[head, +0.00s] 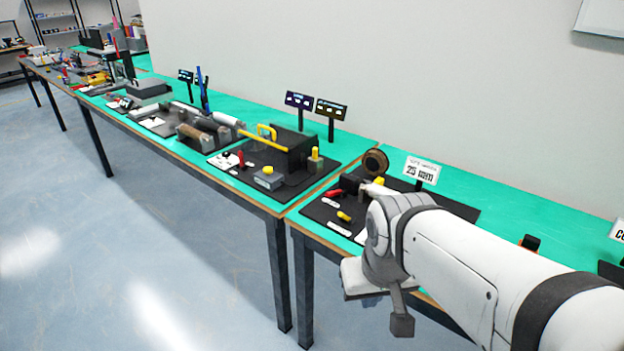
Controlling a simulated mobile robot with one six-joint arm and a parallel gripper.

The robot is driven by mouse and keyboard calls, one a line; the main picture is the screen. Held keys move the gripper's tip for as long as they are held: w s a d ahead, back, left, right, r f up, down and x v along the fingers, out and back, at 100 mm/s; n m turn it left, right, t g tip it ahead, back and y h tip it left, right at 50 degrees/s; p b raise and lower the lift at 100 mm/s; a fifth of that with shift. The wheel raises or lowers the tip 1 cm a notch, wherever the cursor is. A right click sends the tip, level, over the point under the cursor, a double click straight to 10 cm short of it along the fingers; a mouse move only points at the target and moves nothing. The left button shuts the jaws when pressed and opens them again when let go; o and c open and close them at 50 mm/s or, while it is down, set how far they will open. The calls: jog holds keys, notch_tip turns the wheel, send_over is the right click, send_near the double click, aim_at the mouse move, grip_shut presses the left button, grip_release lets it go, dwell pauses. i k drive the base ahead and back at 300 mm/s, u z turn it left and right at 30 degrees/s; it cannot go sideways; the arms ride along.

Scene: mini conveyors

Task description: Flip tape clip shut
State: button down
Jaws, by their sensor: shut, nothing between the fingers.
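The tape station stands on a black mat (318,211) at the near table's left end. A brown tape roll (376,161) stands upright at its back, by a "25 mm" sign (421,171). A red part (333,193) and a yellow part (344,216) lie near the front, and another yellow part (379,181) shows below the roll. I cannot tell which part is the tape clip or whether it is open. My gripper (402,322) is at the table's front edge, shut and empty, pointing down. My wrist and arm hide the mat's right part.
On the adjoining table to the left, a black mat holds a dark box (289,148) with a yellow bar and a grey block (268,178). Rollers (196,137) lie farther back. The floor (150,250) before the tables is clear. A wall runs behind them.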

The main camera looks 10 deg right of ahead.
aim_at(343, 216)
jog(key=u, duration=0.1)
jog(key=i, duration=1)
jog(key=u, duration=0.05)
